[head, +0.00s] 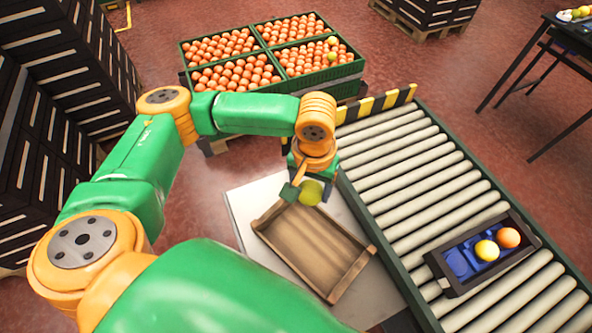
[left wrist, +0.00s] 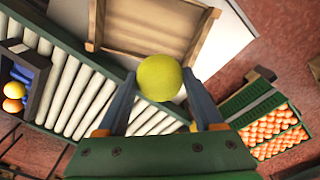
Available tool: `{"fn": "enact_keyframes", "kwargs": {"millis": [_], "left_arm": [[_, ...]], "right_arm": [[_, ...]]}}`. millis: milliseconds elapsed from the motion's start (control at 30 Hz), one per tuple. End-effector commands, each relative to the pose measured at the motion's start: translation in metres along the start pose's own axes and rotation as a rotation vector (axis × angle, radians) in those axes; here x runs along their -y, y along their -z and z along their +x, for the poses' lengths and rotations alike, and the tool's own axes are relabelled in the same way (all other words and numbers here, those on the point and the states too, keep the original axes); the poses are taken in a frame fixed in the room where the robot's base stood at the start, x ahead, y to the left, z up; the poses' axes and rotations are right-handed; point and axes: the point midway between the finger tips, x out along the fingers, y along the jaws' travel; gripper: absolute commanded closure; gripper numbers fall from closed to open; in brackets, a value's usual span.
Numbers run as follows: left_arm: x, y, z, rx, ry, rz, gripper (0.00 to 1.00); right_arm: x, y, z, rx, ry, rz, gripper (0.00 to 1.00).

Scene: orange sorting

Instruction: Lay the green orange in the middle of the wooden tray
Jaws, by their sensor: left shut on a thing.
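The green orange (head: 311,192) is yellow-green and round. My left gripper (head: 300,190) is shut on it and holds it over the far end of the wooden tray, near its far right corner. In the left wrist view the green orange (left wrist: 160,77) sits between the two fingers of the left gripper (left wrist: 160,92). The wooden tray (head: 318,250) is empty and lies on a pale surface left of the roller conveyor. It also shows in the left wrist view (left wrist: 150,32), beyond the fruit. My right gripper is not in view.
The roller conveyor (head: 420,175) runs along the tray's right side. A dark crate (head: 455,287) with a blue insert on it holds a yellow fruit (head: 487,250) and an orange (head: 508,238). Green crates (head: 345,72) full of oranges stand behind. Stacked dark crates (head: 70,75) stand at left.

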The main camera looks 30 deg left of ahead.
Motion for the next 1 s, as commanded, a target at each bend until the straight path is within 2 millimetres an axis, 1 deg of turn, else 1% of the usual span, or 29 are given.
{"fn": "enact_keyframes", "kwargs": {"millis": [33,67,100,200,300,400,533,633,767,1000], "left_arm": [[-0.005,-0.004,0.031,0.010,-0.004,-0.018,0.90],[-0.008,-0.005,0.044,0.011,-0.006,-0.032,0.90],[-0.011,-0.008,0.061,0.014,-0.008,-0.052,0.90],[-0.019,-0.015,0.100,0.021,-0.012,-0.105,0.90],[-0.024,-0.023,0.129,0.029,-0.011,-0.151,0.90],[-0.025,-0.028,0.141,0.033,-0.009,-0.179,0.90],[-0.026,-0.028,0.146,0.030,-0.008,-0.187,0.90],[-0.025,-0.028,0.151,0.030,-0.008,-0.187,0.90],[-0.025,-0.029,0.164,0.030,-0.009,-0.185,0.90],[-0.025,-0.029,0.189,0.030,-0.008,-0.186,0.90]], "right_arm": [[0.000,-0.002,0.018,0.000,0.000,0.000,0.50],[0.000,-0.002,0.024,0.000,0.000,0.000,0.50],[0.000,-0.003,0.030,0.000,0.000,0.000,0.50],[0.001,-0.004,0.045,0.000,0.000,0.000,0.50],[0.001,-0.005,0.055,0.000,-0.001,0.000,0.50],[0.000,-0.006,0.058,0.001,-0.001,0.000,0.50],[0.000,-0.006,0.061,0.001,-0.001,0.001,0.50],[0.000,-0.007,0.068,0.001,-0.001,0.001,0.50],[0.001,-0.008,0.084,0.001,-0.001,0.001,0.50],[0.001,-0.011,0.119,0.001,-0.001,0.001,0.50]]}}
